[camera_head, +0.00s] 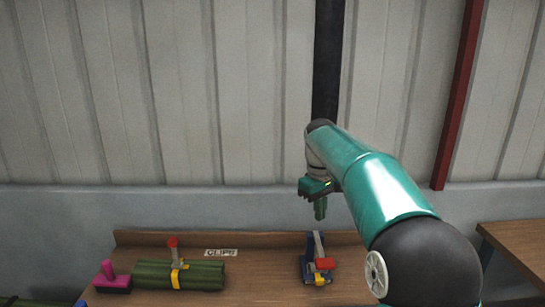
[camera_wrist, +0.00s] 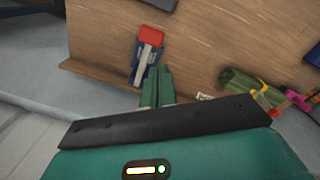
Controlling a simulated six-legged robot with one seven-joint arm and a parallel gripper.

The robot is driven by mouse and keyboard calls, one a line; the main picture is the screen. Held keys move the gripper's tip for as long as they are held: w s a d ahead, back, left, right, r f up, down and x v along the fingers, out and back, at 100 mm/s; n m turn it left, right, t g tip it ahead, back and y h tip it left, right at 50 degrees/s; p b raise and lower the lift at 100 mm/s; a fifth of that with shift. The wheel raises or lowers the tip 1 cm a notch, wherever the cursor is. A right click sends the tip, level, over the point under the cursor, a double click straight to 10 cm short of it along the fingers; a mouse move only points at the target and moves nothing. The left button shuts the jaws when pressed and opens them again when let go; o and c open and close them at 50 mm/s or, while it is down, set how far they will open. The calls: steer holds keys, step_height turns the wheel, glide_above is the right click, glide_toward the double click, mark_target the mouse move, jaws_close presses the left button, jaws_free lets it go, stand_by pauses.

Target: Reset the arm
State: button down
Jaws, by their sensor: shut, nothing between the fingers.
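My arm is teal with black joints and reaches in from the lower right of the head view. My gripper (camera_head: 320,208) points down above the back of a wooden bench (camera_head: 255,284), with nothing held. In the wrist view its two green fingers (camera_wrist: 157,86) are together. A blue clamp-like device with a red end and a grey bar (camera_head: 317,262) sits on the bench below my gripper, apart from it. It also shows in the wrist view (camera_wrist: 146,55), just beyond the fingertips.
A bundle of green cylinders (camera_head: 150,275) with a yellow strap lies on the bench at left. A pink-handled tool (camera_head: 112,280) is beside it. A label reading "CLIPS" (camera_head: 221,253) is at the back. Another wooden table (camera_head: 520,245) stands at right. A corrugated wall (camera_head: 230,90) rises behind.

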steer(key=s+r+m+t, duration=0.2)
steer(key=s+r, duration=0.2)
steer(key=s, duration=0.6)
steer(key=s+d+f+m+t, duration=0.1)
steer(key=s+f, duration=0.3)
steer(key=s, duration=0.8)
steer(key=s+d+f+m+t, duration=0.1)
steer(key=s+f+m+t, duration=0.1)
steer(key=s, duration=0.9)
step_height(320, 180, down, 2)
steer(key=shift+s+m+y, duration=0.35)
steer(key=shift+m+y, duration=0.05)
steer(key=shift+m, duration=0.5)
